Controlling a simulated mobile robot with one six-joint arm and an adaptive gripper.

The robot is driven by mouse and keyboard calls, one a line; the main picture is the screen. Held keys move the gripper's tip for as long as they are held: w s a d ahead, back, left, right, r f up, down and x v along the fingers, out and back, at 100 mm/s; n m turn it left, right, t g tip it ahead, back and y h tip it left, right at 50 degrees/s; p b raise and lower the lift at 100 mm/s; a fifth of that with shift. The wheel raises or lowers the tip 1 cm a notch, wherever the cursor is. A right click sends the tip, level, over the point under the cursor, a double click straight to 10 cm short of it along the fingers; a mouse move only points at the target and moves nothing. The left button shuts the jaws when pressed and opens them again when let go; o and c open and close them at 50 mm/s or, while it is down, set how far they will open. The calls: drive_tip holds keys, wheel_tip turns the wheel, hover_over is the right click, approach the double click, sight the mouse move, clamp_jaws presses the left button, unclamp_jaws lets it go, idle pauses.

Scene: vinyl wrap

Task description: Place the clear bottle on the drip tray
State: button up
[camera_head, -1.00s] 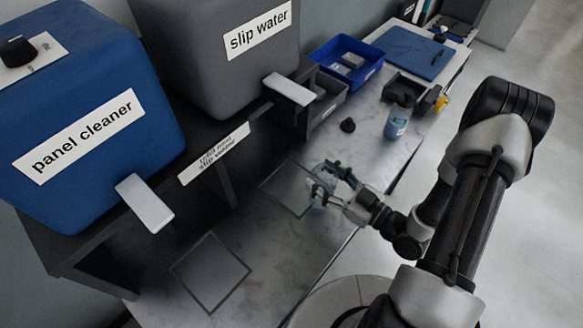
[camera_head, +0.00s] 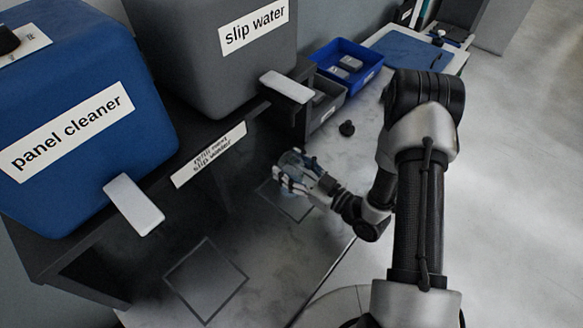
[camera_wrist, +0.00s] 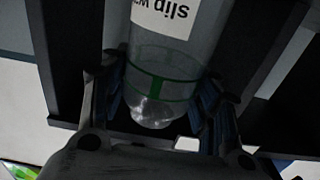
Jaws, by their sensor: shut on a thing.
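My gripper (camera_head: 292,168) is shut on the clear bottle (camera_wrist: 163,72), whose label reads "slip w..." upside down in the wrist view. A green band runs around the bottle, and one finger lies on each side of it. In the head view the bottle is mostly hidden by the fingers. My gripper is over the far part of a square outlined tray (camera_head: 286,204) below the slip water tank. A second square tray (camera_head: 205,281) lies below the panel cleaner tank. I cannot tell whether the bottle touches the surface.
The grey slip water tank (camera_head: 205,65) and blue panel cleaner tank (camera_head: 95,150) stand on a dark shelf, with white taps (camera_head: 287,87) jutting out.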

drive_tip(key=o, duration=1.2)
drive_tip(key=shift+f, duration=0.1)
